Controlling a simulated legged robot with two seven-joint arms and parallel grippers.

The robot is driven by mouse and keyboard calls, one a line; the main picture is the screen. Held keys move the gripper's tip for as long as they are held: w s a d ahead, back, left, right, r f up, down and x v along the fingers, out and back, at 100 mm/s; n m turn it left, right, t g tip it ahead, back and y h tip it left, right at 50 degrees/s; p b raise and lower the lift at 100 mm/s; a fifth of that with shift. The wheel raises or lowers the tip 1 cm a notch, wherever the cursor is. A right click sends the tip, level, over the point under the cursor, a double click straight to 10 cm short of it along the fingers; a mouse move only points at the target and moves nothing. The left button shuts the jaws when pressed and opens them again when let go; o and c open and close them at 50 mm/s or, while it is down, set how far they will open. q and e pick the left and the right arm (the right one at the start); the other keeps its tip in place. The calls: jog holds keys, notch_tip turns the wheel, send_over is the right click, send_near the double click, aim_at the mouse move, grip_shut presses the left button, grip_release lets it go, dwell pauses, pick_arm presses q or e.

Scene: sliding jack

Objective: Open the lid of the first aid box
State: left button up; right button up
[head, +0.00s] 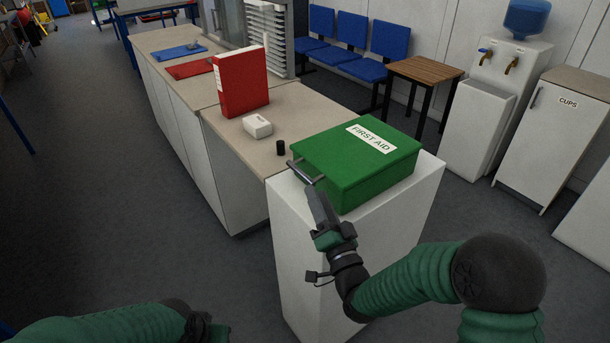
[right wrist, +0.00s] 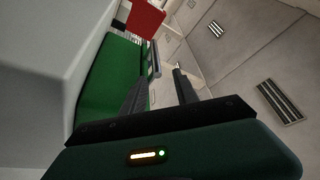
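The green first aid box (head: 340,165), with a white "FIRST AID" label on its lid, sits shut on a white pedestal (head: 300,240). A grey bar handle (head: 306,173) sticks out from its left side. It also shows in the right wrist view (right wrist: 152,58). My right gripper (head: 316,197) is just below the handle, beside the box. In the right wrist view my right gripper's fingers (right wrist: 158,88) are apart with nothing held between them; the handle lies ahead, near the left finger's tip. My left gripper (head: 205,328) is low at the bottom edge, its fingers not clear.
A counter behind the pedestal holds a red binder (head: 240,82), a small white box (head: 257,126) and a black cylinder (head: 280,147). A wooden side table (head: 426,70) and a water dispenser (head: 492,100) stand behind. Floor left of the pedestal is clear.

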aim_at(300, 170)
jog(key=w+a, duration=0.1)
jog(key=w, duration=0.1)
jog(key=w+a, duration=0.2)
jog(key=w, duration=0.1)
jog(key=w+a, duration=0.2)
jog(key=shift+w+r, duration=0.2)
jog(key=shift+w, duration=0.15)
jog(key=shift+w+r, duration=0.1)
jog(key=shift+w, duration=0.25)
jog(key=shift+w+d+r, duration=0.1)
jog(key=shift+w+d, duration=0.1)
jog(key=shift+d, duration=0.4)
jog(key=shift+a, duration=0.35)
grip_shut()
